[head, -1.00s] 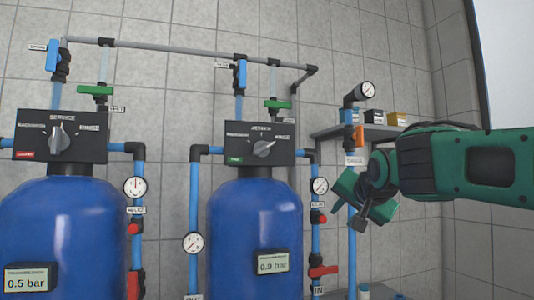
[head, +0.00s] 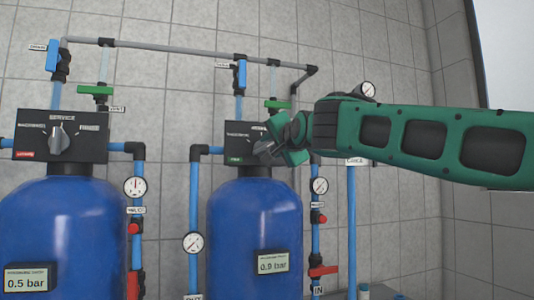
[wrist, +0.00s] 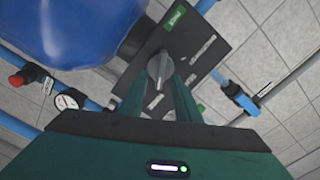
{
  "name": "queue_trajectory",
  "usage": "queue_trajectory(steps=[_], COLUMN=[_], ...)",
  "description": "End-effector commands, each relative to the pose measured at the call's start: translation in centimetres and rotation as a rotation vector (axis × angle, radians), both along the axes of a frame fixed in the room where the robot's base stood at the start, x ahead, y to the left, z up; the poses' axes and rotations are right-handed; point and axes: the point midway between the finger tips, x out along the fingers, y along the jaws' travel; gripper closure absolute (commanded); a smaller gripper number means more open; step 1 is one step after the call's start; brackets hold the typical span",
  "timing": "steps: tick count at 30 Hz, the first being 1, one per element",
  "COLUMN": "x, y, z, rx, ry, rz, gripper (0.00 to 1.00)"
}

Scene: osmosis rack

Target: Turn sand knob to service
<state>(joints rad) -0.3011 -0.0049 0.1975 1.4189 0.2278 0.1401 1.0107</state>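The right control panel (head: 236,142) with a small green tag sits on top of the right blue tank (head: 255,225). Its grey knob (wrist: 160,66) shows in the wrist view between the two green fingers of my gripper (wrist: 161,80). The fingers are apart, one on each side of the knob; I cannot tell if they touch it. In the head view my gripper (head: 279,143) covers much of this panel and its right-hand label. The left panel (head: 90,150), with a red tag, has a grey knob (head: 59,138) pointing up to SERVICE. The tags are too small to read surely.
Blue pipes with gauges (head: 193,243) and a red valve handle (head: 322,271) run beside the right tank. A blue handle (head: 240,74) and a green handle (head: 277,104) sit above its panel. The left blue tank (head: 62,235) is clear of my arm.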

Motion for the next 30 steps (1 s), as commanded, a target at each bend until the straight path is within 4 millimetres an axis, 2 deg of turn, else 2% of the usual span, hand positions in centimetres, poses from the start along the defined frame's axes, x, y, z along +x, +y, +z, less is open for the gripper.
queue_trajectory(steps=[3,9,20,21,24,30], x=[1.6,3.0,3.3,3.3,3.3,3.3], y=[0.4,0.8,0.9,0.9,0.9,0.9], z=[0.0,-0.1,0.0,0.0,0.0,-0.1], rx=[0.0,-0.001,-0.001,-0.001,-0.001,-0.003], ry=[0.0,0.001,0.0,0.0,0.001,0.001], rz=[0.0,0.0,0.0,0.0,0.0,0.0], gripper=[0.7,0.7,0.7,0.8,1.0,1.0])
